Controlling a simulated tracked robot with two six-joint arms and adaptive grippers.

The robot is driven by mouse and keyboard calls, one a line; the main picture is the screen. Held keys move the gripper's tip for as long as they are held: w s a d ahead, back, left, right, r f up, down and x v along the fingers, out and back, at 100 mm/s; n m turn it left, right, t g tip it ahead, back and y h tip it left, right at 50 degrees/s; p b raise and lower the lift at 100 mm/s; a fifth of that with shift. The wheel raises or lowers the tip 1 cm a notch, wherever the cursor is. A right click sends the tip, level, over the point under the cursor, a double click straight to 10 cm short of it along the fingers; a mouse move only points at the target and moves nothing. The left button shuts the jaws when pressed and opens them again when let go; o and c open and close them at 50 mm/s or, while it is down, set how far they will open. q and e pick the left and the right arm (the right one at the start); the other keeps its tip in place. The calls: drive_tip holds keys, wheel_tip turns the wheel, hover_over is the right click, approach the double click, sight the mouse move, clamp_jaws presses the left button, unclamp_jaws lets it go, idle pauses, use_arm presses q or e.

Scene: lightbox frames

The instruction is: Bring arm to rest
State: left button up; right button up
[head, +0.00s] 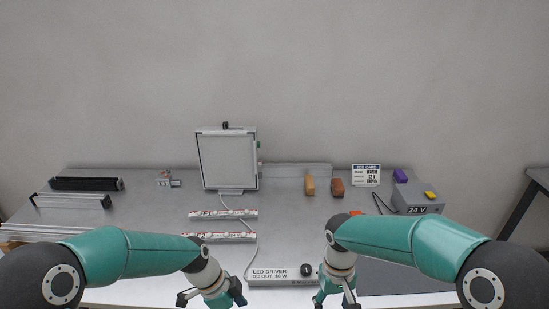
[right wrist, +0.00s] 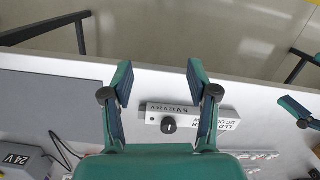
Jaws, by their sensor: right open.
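My right gripper (head: 335,303) is low at the front of the bench in the head view. In the right wrist view its two teal fingers (right wrist: 158,80) stand wide apart with nothing between their tips. The white LED driver box (right wrist: 182,116), with a black knob, lies below them. My left gripper (head: 210,298) hangs near the front edge, left of the LED driver (head: 283,275). I cannot make out its jaw gap, and I see nothing held in it. A teal finger of it shows at the right edge of the right wrist view (right wrist: 300,111).
The lightbox frame (head: 227,163) stands upright at the back. Two LED strips (head: 222,214) lie before it. Black (head: 86,184) and silver rails lie left.

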drive_tip(key=s+a+f+m+y+b, duration=0.15)
drive_tip(key=s+f+m+y, duration=0.3)
drive_tip(key=s+f, duration=1.75)
use_arm(q)
drive_tip(key=s+a+f+n, duration=0.2)
drive_tip(key=s+f+n, duration=0.7)
drive_tip(key=s+a+f+n+t, duration=0.1)
drive_tip(key=s+a+f+n, duration=0.1)
drive_tip(key=s+f+n, duration=0.7)
drive_tip(key=shift+n, duration=0.6)
use_arm(e)
drive_tip(key=w, duration=0.1)
drive_tip(key=w+t, duration=0.2)
drive_tip(key=shift+w+d+r, duration=0.1)
drive_tip(key=shift+w+r, duration=0.15)
